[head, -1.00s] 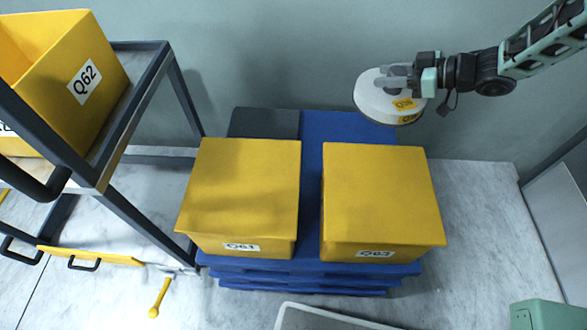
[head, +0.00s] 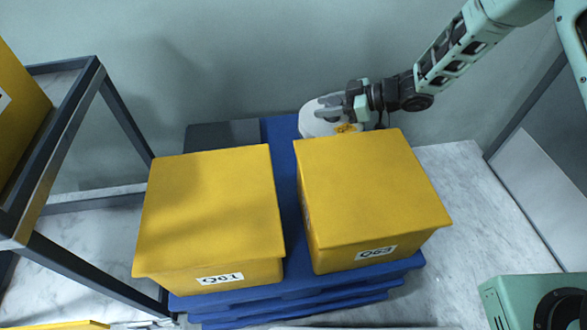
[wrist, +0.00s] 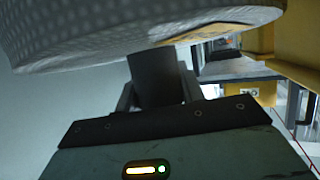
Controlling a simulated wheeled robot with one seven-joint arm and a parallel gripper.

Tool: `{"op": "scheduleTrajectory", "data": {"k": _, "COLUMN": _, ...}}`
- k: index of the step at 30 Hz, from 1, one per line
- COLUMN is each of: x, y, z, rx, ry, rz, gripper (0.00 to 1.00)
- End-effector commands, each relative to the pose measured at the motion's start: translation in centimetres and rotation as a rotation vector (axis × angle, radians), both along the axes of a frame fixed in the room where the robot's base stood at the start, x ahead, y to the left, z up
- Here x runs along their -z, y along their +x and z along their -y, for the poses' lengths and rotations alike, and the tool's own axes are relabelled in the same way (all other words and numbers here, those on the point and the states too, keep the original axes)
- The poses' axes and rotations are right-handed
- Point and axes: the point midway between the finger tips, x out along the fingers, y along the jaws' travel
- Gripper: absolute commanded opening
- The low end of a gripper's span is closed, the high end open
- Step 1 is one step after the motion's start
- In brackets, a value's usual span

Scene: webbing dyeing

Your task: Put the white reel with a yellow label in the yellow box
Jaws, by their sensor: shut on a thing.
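The white reel with a yellow label (head: 322,127) is in my gripper (head: 338,108), behind the right-hand box in the head view. My gripper is shut on it. The reel's lower part is hidden behind that box. In the wrist view the reel (wrist: 120,35) fills the top, its underside close above the gripper (wrist: 155,85). Two lidded yellow boxes stand on a blue pallet: Q61 (head: 210,210) on the left and Q63 (head: 370,195) on the right. Another yellow box (head: 15,120) is partly in view on the rack at the far left.
A dark metal rack (head: 80,150) stands at the left. The blue pallet (head: 285,150) is bare between and behind the boxes, with a dark grey piece (head: 222,135) at its back left. A green machine part (head: 535,300) is at the lower right. Marble floor (head: 460,200) is clear at the right.

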Motion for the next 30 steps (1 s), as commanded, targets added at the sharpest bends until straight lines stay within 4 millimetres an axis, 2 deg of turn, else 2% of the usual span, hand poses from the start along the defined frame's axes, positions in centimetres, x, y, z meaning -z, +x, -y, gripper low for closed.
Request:
{"op": "scheduleTrajectory", "data": {"k": 7, "x": 4.4, "y": 0.0, "z": 0.0, "rx": 0.001, "ry": 0.002, "rz": -0.003, "gripper": 0.01}}
{"op": "scheduleTrajectory", "data": {"k": 14, "x": 6.5, "y": 0.0, "z": 0.0, "rx": 0.000, "ry": 0.002, "rz": -0.001, "gripper": 0.01}}
{"op": "scheduleTrajectory", "data": {"k": 19, "x": 8.9, "y": 0.0, "z": 0.0, "rx": 0.001, "ry": 0.002, "rz": -0.001, "gripper": 0.01}}
{"op": "scheduleTrajectory", "data": {"k": 21, "x": 9.5, "y": 0.0, "z": 0.0, "rx": 0.001, "ry": 0.002, "rz": -0.001, "gripper": 0.01}}
{"op": "scheduleTrajectory", "data": {"k": 30, "x": 9.5, "y": 0.0, "z": 0.0, "rx": 0.000, "ry": 0.002, "rz": -0.001, "gripper": 0.01}}
